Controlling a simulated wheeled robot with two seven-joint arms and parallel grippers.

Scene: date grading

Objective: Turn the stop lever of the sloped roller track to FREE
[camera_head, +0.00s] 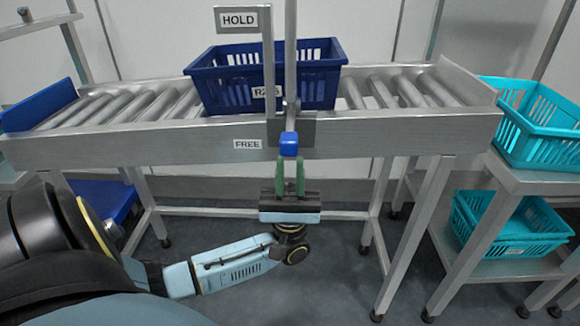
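The sloped roller track (400,130) crosses the view. Its stop lever ends in a blue knob (289,143), low in front of the near rail and about level with the FREE plate (247,144). The HOLD plate (238,19) is much higher, on a metal post. My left gripper (289,160) points up at the knob from below. Its two green fingers are apart, with a gap between them, and their tips are just under the knob. I cannot tell whether they touch it. My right gripper is not in view.
A dark blue crate (215,92) sits on the rollers behind the lever. A blue piece (40,106) closes the track's left end. Teal crates (545,140) (510,245) stand on a metal rack at the right. Floor shows between the track's legs.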

